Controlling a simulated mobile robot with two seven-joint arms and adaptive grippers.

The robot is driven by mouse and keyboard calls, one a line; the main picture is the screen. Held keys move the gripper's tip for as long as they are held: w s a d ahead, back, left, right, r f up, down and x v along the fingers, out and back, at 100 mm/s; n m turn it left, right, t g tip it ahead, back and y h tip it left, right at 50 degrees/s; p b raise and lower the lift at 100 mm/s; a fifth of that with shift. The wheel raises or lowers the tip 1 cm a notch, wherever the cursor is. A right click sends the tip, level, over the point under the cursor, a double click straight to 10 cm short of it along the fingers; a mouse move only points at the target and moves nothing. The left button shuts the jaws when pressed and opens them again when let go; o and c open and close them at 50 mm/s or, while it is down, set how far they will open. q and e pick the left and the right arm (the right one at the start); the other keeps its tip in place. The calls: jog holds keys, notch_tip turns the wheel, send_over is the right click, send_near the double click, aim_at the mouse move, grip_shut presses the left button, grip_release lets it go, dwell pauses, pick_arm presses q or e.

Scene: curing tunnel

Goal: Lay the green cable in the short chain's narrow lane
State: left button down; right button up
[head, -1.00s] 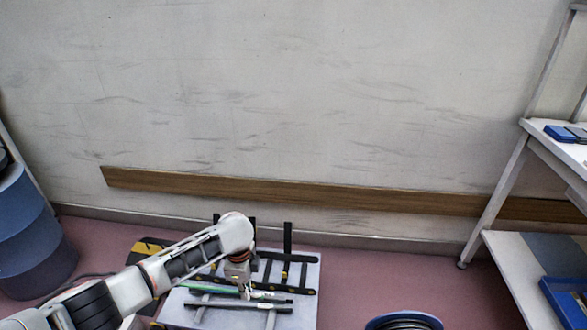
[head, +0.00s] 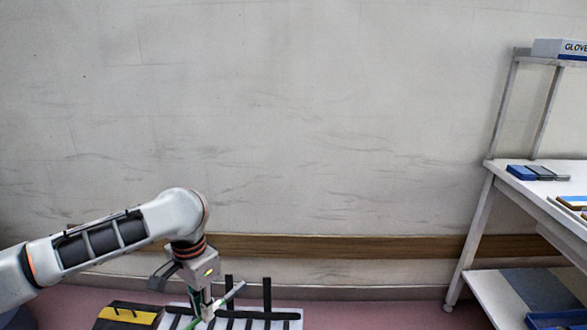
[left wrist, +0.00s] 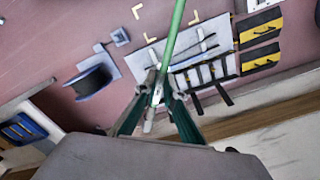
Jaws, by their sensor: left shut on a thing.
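My left gripper (head: 208,312) is shut on the green cable (left wrist: 173,40), which also shows in the head view (head: 191,323). In the left wrist view the cable runs from the top edge down between the fingertips, and a pale end sticks out beyond them. In the head view this pale end points up and right. The black chain parts (head: 255,315) lie on a pale board (left wrist: 159,50), where their bars and crosspieces (left wrist: 205,74) show beyond the cable. I cannot tell which lane is the narrow one. The cable's far end is out of view. My right gripper is not in view.
A yellow and black box (head: 128,313) stands left of the board. A dark spool (left wrist: 90,80) lies on the floor. The wall is close behind the board.

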pick_arm(q)
jog(key=s+a+r+n, duration=0.2)
jog(key=s+r+n, duration=0.2)
jog(key=s, duration=0.3)
jog(key=s+a+r+n, duration=0.3)
jog(key=s+r, duration=0.1)
jog(key=s, duration=0.3)
jog(key=s+r+p, duration=0.3)
jog(key=r+p, duration=0.7)
jog(key=p, duration=0.3)
jog(key=shift+s+r, duration=0.15)
jog(key=shift+s, duration=0.05)
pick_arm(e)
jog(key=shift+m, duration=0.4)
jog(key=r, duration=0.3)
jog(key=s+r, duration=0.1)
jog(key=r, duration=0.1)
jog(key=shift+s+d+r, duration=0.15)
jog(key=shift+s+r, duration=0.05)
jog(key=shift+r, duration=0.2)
